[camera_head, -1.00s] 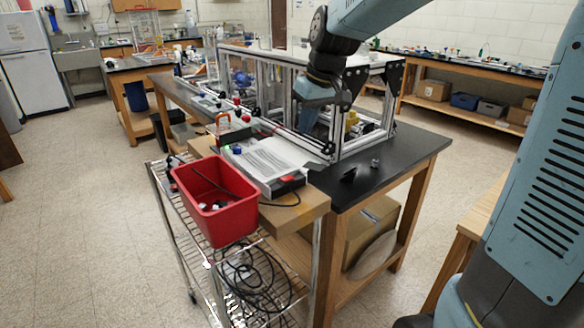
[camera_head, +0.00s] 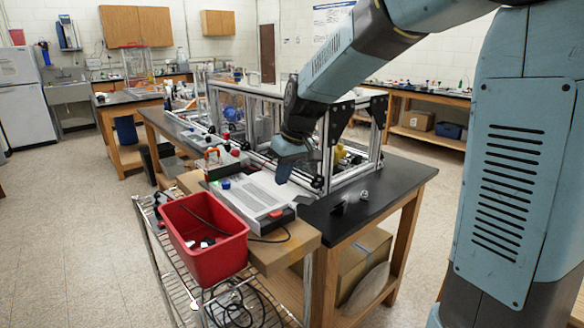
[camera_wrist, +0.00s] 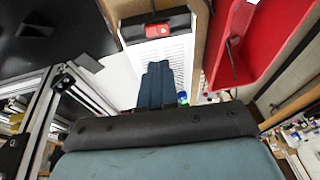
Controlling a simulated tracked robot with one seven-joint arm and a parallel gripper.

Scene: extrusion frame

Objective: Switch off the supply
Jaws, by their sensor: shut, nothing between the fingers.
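The supply is a white box with a slotted top (camera_head: 250,196) and a dark front end, lying on the wooden block beside the black bench. A red rocker switch (camera_head: 277,213) is on its near dark end; whether it is on or off cannot be told. Blue and green knobs are at its far end. My gripper (camera_head: 284,173) is shut and empty above the right side of the supply. In the wrist view, the shut fingers (camera_wrist: 158,68) point along the slotted top towards the red switch (camera_wrist: 157,30), which is apart from the fingertips. The fingers cover part of the top.
A red bin (camera_head: 205,236) stands on a wire cart to the left of the supply. The aluminium extrusion frame (camera_head: 335,150) stands on the black bench (camera_head: 395,185), right of and behind my gripper. A black cable runs from the supply. Small dark parts lie on the bench.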

